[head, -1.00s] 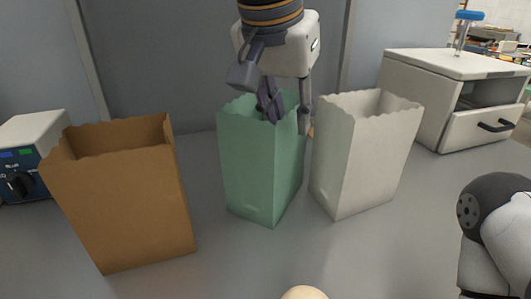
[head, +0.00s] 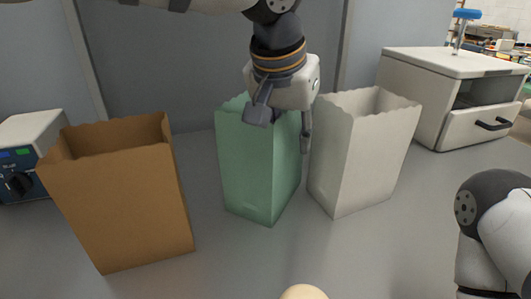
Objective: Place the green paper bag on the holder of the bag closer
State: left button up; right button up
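The green paper bag (head: 245,170) stands upright and open-topped on the grey counter, between a brown bag and a white bag. My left gripper (head: 282,128) is over its top from above. Its two fingers are spread apart, one in front of the green bag's upper part and one at its right side, by the white bag. The gripper hides part of the bag's rim; whether a finger touches the bag I cannot tell. My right gripper is out of view; only part of my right arm shows at the lower right. I cannot clearly identify the bag closer or its holder.
The brown bag (head: 120,205) stands at left and the white bag (head: 360,150) close at right. A white box with a drawer (head: 480,125) stands at the back right, a control box with a knob (head: 30,140) at far left. The front counter (head: 240,265) is mostly clear.

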pick_arm(q)
grip_shut()
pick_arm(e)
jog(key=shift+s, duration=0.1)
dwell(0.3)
